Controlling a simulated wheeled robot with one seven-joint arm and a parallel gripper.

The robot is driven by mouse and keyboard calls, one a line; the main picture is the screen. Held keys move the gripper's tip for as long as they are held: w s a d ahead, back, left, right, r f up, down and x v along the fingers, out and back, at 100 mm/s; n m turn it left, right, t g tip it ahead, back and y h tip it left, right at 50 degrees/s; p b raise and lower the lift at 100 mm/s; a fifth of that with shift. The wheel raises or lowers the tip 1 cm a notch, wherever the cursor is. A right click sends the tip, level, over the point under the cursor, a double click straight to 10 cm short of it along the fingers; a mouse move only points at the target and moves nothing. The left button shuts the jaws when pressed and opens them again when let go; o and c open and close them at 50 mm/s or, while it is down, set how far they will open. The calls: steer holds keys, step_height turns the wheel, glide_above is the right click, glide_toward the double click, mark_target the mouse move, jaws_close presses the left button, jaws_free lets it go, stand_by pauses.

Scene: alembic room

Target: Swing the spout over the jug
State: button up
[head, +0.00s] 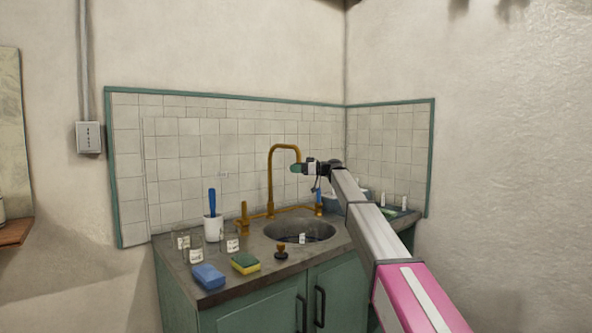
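The brass spout (271,165) rises behind the sink, arches over to the right and ends near my gripper. My gripper (295,168) is at the spout's downturned end; I cannot tell whether it touches it or whether its fingers are open. My arm reaches in from the lower right. I cannot make out the jug for certain. A small white label (302,239) shows in the sink (275,233), perhaps on a clear vessel whose outline is too faint to tell.
On the counter's left stand a white cup (213,229) with a blue-handled tool and several labelled clear glasses. A blue block (208,276), a sponge (245,263) and a dark stopper (281,251) lie in front. Tiled walls close the back and right.

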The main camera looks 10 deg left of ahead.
steer(key=d, duration=1)
steer(key=shift+d, duration=0.4)
steer(key=shift+w, duration=0.1)
